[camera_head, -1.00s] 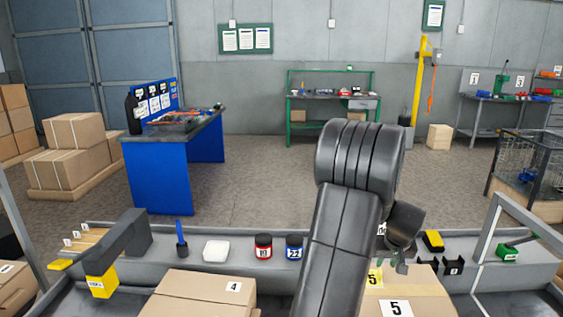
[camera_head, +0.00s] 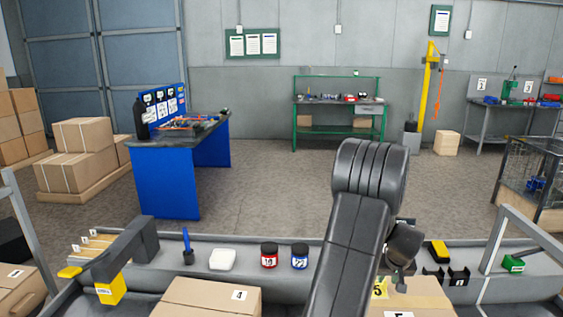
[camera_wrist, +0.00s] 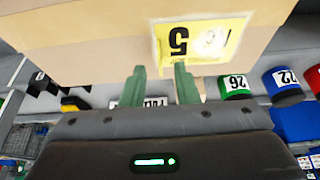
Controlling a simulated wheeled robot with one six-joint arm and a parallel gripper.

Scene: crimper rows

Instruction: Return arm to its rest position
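My gripper (camera_head: 399,284) hangs at the end of my bent arm, above or beside the cardboard box (camera_head: 420,296) marked 5. In the wrist view its two green fingers (camera_wrist: 160,76) stand apart with a gap between them, and I see nothing held. The box (camera_wrist: 90,50) with its upside-down yellow label (camera_wrist: 200,40) lies just past the fingertips there. Whether the fingertips touch it I cannot tell. My arm hides part of the shelf and box area in the head view.
On the grey ledge stand a red jar (camera_head: 269,256), a blue jar (camera_head: 300,256), a white block (camera_head: 222,260) and a yellow-black item (camera_head: 439,250). A box marked 4 (camera_head: 200,295) is left of my arm. A metal frame (camera_head: 490,235) rises at right.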

